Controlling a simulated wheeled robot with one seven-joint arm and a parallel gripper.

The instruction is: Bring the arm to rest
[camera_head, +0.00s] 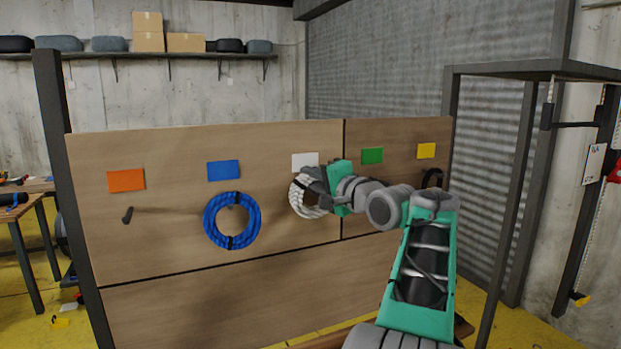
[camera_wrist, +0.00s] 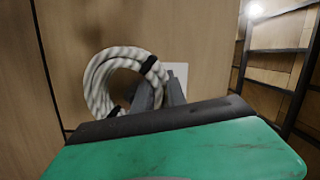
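My arm reaches from the lower right to the board, with my gripper (camera_head: 317,182) at the right side of a white rope coil (camera_head: 299,196). The coil hangs on the board below a white card (camera_head: 305,161). In the wrist view the white coil (camera_wrist: 97,82) shows as a ring with black bands. There the two grey fingers of my gripper (camera_wrist: 161,88) stand apart beside the coil's right side, with the white card (camera_wrist: 181,72) partly visible behind. The coil's peg is hidden.
The wooden board (camera_head: 200,285) also carries a blue rope coil (camera_head: 208,222), an empty peg (camera_head: 127,215) under an orange card (camera_head: 126,180), and a dark coil (camera_head: 433,178) under a yellow card (camera_head: 426,151). A dark metal frame (camera_head: 497,200) stands on the right.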

